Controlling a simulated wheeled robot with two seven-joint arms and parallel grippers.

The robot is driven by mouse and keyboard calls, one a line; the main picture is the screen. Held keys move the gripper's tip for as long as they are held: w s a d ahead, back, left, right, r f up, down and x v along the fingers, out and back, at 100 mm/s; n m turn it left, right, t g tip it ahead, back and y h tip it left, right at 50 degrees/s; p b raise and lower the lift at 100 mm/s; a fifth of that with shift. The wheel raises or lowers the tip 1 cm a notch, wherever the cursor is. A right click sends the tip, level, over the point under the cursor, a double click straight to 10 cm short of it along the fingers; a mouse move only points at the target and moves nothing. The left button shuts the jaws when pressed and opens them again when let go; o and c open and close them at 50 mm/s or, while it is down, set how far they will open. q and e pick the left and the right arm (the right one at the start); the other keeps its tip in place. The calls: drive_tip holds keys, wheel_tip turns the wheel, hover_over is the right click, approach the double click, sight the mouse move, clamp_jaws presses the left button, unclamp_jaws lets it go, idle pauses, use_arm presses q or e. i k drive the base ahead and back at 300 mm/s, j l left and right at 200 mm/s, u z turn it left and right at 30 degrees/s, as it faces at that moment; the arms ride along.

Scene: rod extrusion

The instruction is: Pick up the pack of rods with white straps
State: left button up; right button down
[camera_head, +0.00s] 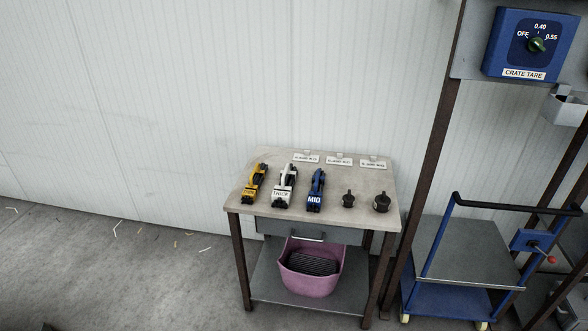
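No pack of rods with white straps can be made out in the head view. A pink bin (308,286) on the lower shelf of a small table holds a dark, ridged bundle (313,263). The bundle may be rods, but I cannot tell, and I see no white straps on it. Neither of my grippers is in view.
The table (335,217) carries yellow (254,184), white (285,187) and blue (316,190) hand tools, two dark knob-like pieces (381,202) and small labels. A blue trolley (468,300) stands at right, below a dial box (531,44). Floor at left has only scattered slivers (115,229).

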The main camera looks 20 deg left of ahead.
sight(281, 197)
drive_tip(key=i, duration=1.1)
drive_tip(key=z, duration=0.3)
drive_tip(key=i, duration=0.05)
